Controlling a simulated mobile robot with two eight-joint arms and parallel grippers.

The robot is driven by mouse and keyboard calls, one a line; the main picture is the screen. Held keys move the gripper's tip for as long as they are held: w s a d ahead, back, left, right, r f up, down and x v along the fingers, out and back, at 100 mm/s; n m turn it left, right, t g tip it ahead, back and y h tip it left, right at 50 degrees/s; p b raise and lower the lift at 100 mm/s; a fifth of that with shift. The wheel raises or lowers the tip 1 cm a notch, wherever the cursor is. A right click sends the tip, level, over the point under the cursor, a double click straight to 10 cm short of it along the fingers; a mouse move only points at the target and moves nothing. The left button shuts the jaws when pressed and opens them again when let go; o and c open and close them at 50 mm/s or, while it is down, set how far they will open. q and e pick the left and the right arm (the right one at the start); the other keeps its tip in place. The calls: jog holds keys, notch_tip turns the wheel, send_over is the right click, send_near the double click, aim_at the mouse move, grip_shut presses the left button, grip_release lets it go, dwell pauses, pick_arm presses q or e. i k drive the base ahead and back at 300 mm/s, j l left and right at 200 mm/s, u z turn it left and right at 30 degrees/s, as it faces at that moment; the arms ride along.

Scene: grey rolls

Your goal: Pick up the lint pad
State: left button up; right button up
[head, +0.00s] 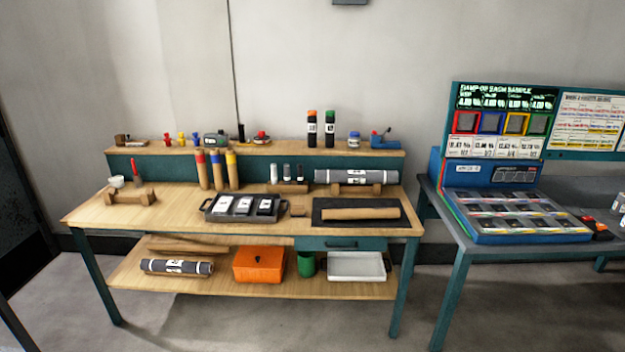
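I cannot surely pick out a lint pad in the head view. A small flat brown piece (297,210) lies on the wooden workbench (110,215), between a dark tray and a black mat; it is too small to identify. The dark tray (208,212) holds three black pieces with white labels. The black mat (358,204) bears a brown roll (360,213). Neither of my grippers is in view.
A grey roll (342,176) rests on a wooden cradle behind the mat. Three brown tubes (217,172) with coloured caps stand behind the tray. The lower shelf holds another grey roll (177,267), an orange box (258,265) and a white tray (357,267). A second table (468,252) stands right.

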aim_at(296, 210)
jog(key=i, duration=1.45)
jog(key=i+l+u, duration=0.1)
jog(key=i, duration=1.4)
